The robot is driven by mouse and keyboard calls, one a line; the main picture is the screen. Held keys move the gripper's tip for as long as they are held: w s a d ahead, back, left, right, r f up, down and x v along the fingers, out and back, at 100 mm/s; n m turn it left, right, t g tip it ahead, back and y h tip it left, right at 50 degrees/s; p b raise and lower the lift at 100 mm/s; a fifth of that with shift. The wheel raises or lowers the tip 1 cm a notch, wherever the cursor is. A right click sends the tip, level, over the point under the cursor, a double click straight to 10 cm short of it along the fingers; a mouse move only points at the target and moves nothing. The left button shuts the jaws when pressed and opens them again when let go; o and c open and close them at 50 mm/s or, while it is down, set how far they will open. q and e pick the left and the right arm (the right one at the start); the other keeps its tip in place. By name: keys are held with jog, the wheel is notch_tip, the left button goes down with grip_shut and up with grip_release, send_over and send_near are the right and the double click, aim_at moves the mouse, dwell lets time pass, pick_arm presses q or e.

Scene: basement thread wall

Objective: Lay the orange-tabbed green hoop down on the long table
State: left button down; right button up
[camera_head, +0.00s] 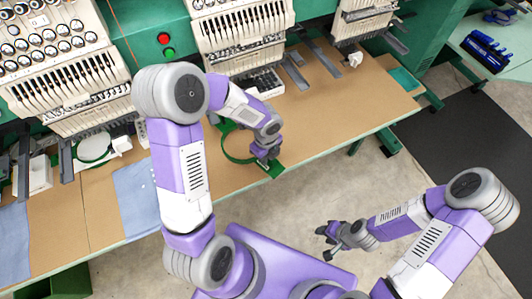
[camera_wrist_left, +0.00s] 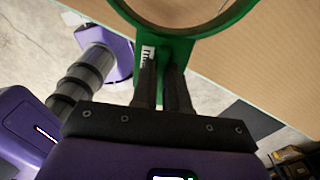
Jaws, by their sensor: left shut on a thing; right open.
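The green hoop (camera_head: 224,151) is at the front edge of the long table (camera_head: 330,118), its ring over the tan top. In the left wrist view the hoop (camera_wrist_left: 208,28) shows a green plate with a small white ruled label; no orange tab shows. My left gripper (camera_head: 268,158) is shut on this plate; its dark fingers (camera_wrist_left: 163,68) reach onto it in the wrist view. I cannot tell whether the hoop touches the tabletop. My right gripper (camera_head: 329,238) is open and empty over the floor, in front of the table.
Embroidery machines (camera_head: 240,35) line the table's back. A blue cloth (camera_head: 138,195) lies left of the hoop, and another pale green-rimmed hoop (camera_head: 95,148) sits further left. The tabletop right of my left gripper is mostly clear. A dark mat (camera_head: 470,130) lies on the floor at right.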

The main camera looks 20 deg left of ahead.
pick_arm(q)
jog(key=shift+s+d+f+m, duration=0.2)
jog(key=shift+s+m, duration=0.25)
jog(key=shift+m, duration=0.35)
jog(key=shift+f+b, duration=2.45)
jog(key=shift+f, duration=0.5)
jog(key=c, duration=1.1)
grip_release()
jog(key=shift+o, duration=0.2)
notch_tip(320, 180, up, 8)
jog(key=shift+f+p, duration=0.2)
jog(key=shift+p, duration=0.85)
